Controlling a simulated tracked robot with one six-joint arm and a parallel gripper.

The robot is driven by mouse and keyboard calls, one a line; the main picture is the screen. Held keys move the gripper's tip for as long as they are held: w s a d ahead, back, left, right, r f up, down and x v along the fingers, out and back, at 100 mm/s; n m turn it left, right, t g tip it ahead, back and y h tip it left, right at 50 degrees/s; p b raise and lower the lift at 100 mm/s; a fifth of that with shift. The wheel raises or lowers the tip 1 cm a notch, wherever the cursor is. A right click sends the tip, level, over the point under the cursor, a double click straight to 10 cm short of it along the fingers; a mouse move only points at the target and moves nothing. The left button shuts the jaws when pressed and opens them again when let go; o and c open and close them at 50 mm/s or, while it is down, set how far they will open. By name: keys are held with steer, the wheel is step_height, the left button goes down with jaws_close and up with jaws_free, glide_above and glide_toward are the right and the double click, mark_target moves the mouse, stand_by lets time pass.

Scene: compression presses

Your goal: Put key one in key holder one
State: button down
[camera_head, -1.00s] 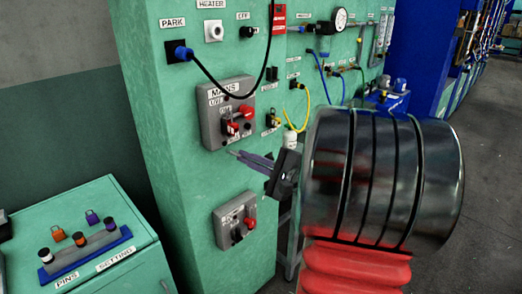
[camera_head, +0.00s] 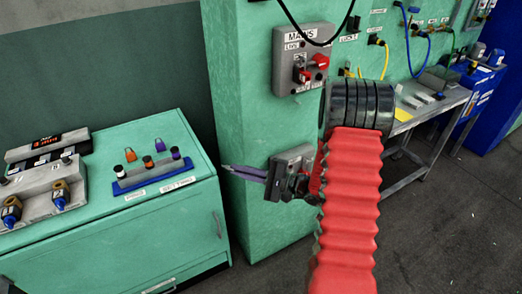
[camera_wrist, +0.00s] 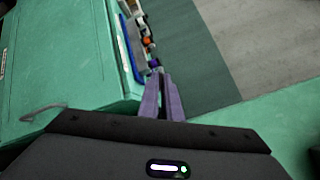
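At the left in the head view, a grey block (camera_head: 32,193) on the green cabinet carries two brass-and-black lock-like pieces with blue tags, a left one (camera_head: 11,212) and a right one (camera_head: 60,196). Their numbers are too small to read surely. I cannot tell which piece is key one or key holder one. My gripper (camera_head: 226,169) is in front of the green column, right of the cabinet and apart from these pieces. In the wrist view its purple-grey fingers (camera_wrist: 161,76) lie close together, with nothing seen between them.
On the cabinet (camera_head: 130,215), a blue pin rack (camera_head: 153,175) and orange and purple tags stand near my gripper. The MAINS box (camera_head: 303,58) with red switches is on the column above. A metal table (camera_head: 428,117) is at the right. Floor shows at the lower right.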

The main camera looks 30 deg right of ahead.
steer(key=s+a+f+n+g+y, duration=0.1)
steer(key=a+f+n+g+y, duration=0.1)
steer(key=a+f, duration=0.6)
steer(key=shift+s+a+g, duration=0.2)
steer(key=shift+a+g, duration=0.1)
steer(key=shift+a, duration=0.35)
